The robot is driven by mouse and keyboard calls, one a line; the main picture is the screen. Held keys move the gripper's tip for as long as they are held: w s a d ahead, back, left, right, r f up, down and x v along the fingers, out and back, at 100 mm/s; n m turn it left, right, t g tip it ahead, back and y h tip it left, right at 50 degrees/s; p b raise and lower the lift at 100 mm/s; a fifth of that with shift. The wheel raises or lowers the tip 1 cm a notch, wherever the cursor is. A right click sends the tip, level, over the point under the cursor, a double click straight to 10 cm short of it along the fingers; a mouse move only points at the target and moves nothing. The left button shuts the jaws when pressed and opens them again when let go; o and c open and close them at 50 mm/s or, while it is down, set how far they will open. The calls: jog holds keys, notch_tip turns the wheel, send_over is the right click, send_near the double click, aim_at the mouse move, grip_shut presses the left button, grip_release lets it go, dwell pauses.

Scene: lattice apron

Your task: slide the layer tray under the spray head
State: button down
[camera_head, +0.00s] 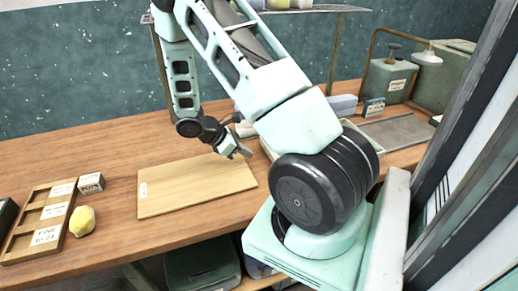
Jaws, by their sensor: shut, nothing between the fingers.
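A pale green-rimmed tray (374,143), which looks like the layer tray, lies on the bench behind my arm. Its middle is hidden by my arm, so I cannot see what it holds. The spray head (428,57), a pale downturned cone on a brass-coloured pipe, hangs at the back right. A flat grey plate (400,130) lies on the bench below it, to the right of the tray. My gripper (240,153) is shut and empty, pointing down near the tray's left end and above the wooden board's right end. I cannot tell whether it touches the tray.
A bare wooden board (195,187) lies at the bench's middle. A compartmented wooden holder (40,225), a small labelled box (91,183) and a yellow lump (82,221) are at left. A green canister (388,82) and small box (373,108) stand at back right.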

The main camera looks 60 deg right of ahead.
jog(key=shift+s+d+f+p, duration=0.2)
jog(key=shift+s+d+p, duration=0.1)
jog(key=shift+s+d, duration=0.6)
jog(key=shift+s+d+f+p, duration=0.25)
jog(key=shift+s+d, duration=0.45)
jog(key=shift+d, duration=0.25)
